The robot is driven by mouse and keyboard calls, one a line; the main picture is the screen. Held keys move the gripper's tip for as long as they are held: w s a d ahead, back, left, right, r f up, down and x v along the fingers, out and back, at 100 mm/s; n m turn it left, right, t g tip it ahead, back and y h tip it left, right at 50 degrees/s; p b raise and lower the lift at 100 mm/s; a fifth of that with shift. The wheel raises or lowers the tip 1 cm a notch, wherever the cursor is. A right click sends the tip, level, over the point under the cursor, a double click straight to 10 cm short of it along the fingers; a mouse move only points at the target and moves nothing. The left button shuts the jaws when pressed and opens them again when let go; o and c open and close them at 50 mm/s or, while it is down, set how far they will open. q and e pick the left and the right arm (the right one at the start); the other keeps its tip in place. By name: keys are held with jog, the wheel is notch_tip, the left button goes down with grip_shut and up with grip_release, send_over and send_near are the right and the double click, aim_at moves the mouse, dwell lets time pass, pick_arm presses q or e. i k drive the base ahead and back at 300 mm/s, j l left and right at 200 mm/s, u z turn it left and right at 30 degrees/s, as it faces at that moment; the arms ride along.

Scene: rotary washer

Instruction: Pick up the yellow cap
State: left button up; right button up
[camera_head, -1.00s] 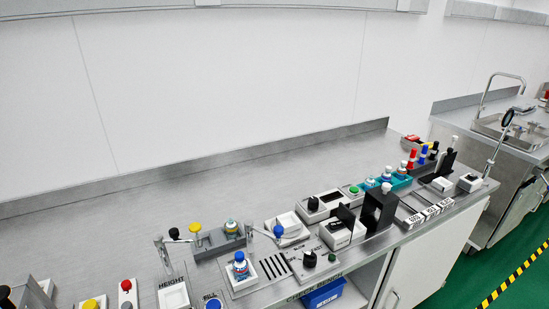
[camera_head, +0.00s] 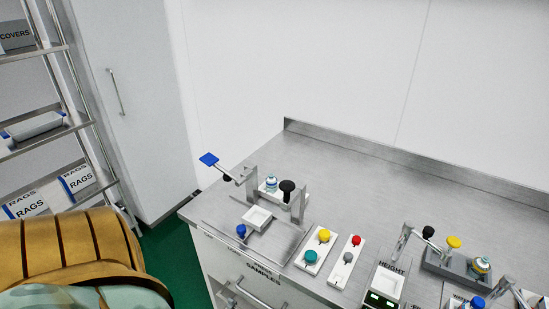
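Two yellow round tops show on the steel bench, and I cannot tell which one is the yellow cap. The other yellow top (camera_head: 324,235) sits on a white panel near the bench's front, behind a teal knob (camera_head: 311,256). Neither of my grippers is in view.
A red-knobbed panel (camera_head: 343,264) and the HEIGHT device (camera_head: 384,285) stand mid-front. The back of the bench (camera_head: 380,180) is clear.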

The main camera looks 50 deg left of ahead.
aim_at(324, 236)
jog(key=j+u, duration=0.1)
jog(key=u, duration=0.9)
jog(key=z, duration=1.2)
jog(key=u, duration=1.2)
jog(key=j+z, duration=0.1)
jog(key=j, duration=0.5)
